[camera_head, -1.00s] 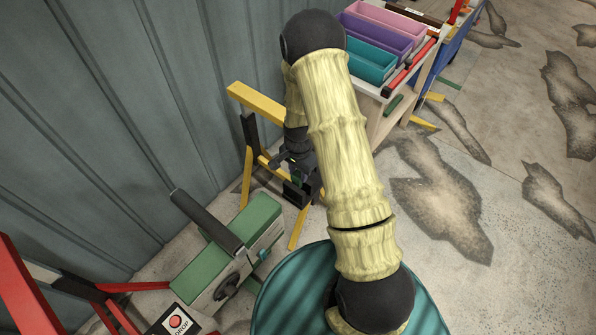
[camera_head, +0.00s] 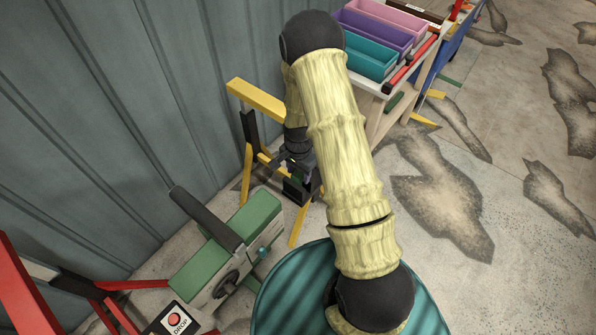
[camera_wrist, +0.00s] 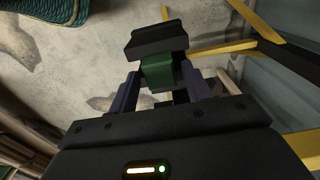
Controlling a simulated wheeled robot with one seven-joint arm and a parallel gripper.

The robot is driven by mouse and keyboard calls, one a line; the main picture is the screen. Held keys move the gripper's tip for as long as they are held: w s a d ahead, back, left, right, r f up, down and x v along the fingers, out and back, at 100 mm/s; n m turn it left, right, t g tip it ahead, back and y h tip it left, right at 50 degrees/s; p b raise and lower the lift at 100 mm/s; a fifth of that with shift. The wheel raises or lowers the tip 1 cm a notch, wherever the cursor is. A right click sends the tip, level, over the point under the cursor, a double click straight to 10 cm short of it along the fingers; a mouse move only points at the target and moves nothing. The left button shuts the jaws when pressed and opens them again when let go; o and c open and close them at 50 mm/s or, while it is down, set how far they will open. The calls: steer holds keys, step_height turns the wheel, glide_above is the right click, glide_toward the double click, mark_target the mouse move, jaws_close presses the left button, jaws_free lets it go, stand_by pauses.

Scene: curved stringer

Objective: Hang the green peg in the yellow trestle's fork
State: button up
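The green peg (camera_wrist: 158,72) sits between the two purple-grey fingers of my gripper (camera_wrist: 160,88) in the wrist view, and the fingers look closed on its sides. A black block (camera_wrist: 158,40) lies at the peg's far end; I cannot tell whether it is part of the peg. The yellow trestle (camera_head: 257,103) stands by the wall in the head view, left of and behind my arm. Its yellow legs also show in the wrist view (camera_wrist: 222,49). My gripper (camera_head: 298,180) is low beside the trestle, partly hidden by my arm. The fork cannot be made out clearly.
A green-topped machine with a black bar (camera_head: 205,218) stands at lower left, near a red DROP button (camera_head: 174,320) and red trestle legs (camera_head: 20,290). A bench with coloured bins (camera_head: 375,40) stands behind my arm. The floor at right is clear.

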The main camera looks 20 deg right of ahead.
steer(key=shift+o, duration=0.5)
step_height(320, 180, up, 17)
steer(key=p, duration=0.1)
steer(key=shift+r, duration=0.2)
stand_by(0.9)
steer(key=s+r+n+t+p, duration=0.2)
steer(key=s+r+n+p, duration=0.8)
steer(key=s+r, duration=0.4)
step_height(320, 180, up, 6)
steer(key=shift+s+f+n+t, duration=0.2)
steer(key=shift+n+t, duration=0.1)
steer(key=shift+n, duration=0.1)
steer(key=shift+w, duration=0.15)
